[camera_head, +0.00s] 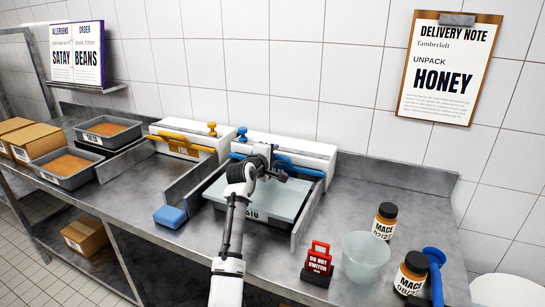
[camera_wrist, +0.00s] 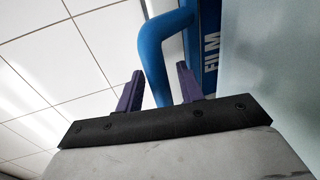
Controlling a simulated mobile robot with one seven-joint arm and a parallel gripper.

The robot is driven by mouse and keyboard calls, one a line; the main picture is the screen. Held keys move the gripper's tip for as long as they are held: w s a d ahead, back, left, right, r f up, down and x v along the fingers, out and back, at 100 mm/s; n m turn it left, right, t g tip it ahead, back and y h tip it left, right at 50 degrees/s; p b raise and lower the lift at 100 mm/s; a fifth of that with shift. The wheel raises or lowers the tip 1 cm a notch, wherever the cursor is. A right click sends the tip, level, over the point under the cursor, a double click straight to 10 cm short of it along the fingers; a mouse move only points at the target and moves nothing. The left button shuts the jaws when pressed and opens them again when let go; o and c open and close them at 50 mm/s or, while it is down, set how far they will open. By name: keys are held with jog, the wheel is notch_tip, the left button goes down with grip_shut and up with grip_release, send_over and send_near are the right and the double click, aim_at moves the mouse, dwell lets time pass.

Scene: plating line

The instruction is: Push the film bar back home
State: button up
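The blue film bar (camera_head: 302,169) lies across the top of the right-hand white unit, over a pale, film-covered tray (camera_head: 285,199). In the wrist view, its blue bent handle (camera_wrist: 153,62) joins a blue flat bar marked FILM (camera_wrist: 207,60). My gripper (camera_head: 277,176) is over the tray, at the bar, and my arm hides part of the bar. In the wrist view, the two purple fingers of my gripper (camera_wrist: 158,88) stand apart, with the handle's tube between them. A gap shows beside the right finger; contact at the left finger is unclear.
A similar unit with a yellow bar (camera_head: 186,141) stands to the left. A blue block (camera_head: 170,216) is left of the tray. The clipboard (camera_head: 450,68) reads HONEY.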

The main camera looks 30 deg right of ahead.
jog(key=shift+s+a, duration=0.1)
jog(key=shift+a, duration=0.05)
jog(key=b+v, duration=0.3)
jog(key=v, duration=1)
jog(key=shift+s+a+b, duration=0.2)
jog(key=shift+a+b, duration=0.05)
jog(key=shift+b, duration=0.1)
jog(key=shift+r, duration=0.1)
